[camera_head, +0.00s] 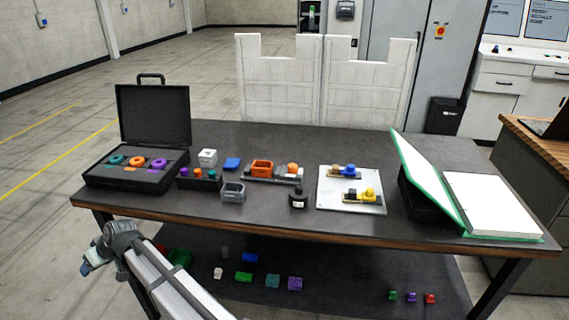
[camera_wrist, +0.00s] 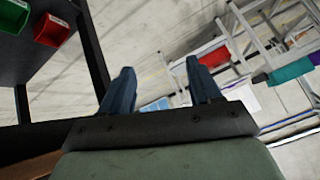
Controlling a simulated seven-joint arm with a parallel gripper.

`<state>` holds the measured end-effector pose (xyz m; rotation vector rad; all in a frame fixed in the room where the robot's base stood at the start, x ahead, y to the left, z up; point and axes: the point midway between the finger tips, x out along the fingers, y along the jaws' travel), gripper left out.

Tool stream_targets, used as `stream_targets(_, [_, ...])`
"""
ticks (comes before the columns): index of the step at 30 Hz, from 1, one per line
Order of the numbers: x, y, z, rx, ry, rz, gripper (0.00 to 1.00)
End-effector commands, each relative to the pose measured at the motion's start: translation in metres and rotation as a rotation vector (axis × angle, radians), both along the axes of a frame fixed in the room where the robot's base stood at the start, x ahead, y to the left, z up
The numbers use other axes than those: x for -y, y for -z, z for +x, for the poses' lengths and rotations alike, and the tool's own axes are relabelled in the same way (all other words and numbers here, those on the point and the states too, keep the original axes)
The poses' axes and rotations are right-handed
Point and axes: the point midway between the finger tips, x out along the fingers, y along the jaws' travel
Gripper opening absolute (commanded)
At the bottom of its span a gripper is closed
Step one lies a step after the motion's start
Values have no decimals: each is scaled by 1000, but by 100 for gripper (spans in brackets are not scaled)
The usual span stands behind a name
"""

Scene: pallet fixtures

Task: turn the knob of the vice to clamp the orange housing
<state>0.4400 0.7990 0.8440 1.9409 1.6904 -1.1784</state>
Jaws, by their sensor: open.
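The orange housing (camera_head: 262,168) is a small open box in the grey vice (camera_head: 272,180) on the table. The vice's orange knob (camera_head: 292,169) is at the right end of it, just right of the housing. Whether the jaws touch the housing is too small to tell. My gripper (camera_wrist: 160,82) is open and empty in the wrist view, with two blue fingers apart. In the head view my arm is at the lower left, off the table's front edge, well away from the vice. The fingertips are hard to make out there.
The dark table (camera_head: 150,205) also holds an open black case (camera_head: 135,180) at left, a black bottle (camera_head: 298,198) in front of the vice, a white plate (camera_head: 350,203) with blue and yellow fixtures, and a green binder (camera_head: 430,180) at right. Colored bins stand on the shelf below.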

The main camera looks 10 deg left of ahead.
Motion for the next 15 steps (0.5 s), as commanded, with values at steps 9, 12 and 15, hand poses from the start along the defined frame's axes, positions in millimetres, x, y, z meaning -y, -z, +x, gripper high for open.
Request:
stream_targets(9, [-100, -145, -78, 11, -109, 150, 63])
stream_targets(12, [-111, -176, -87, 1, -112, 168, 63])
stream_targets(15, [-118, -203, -89, -13, -105, 177, 63])
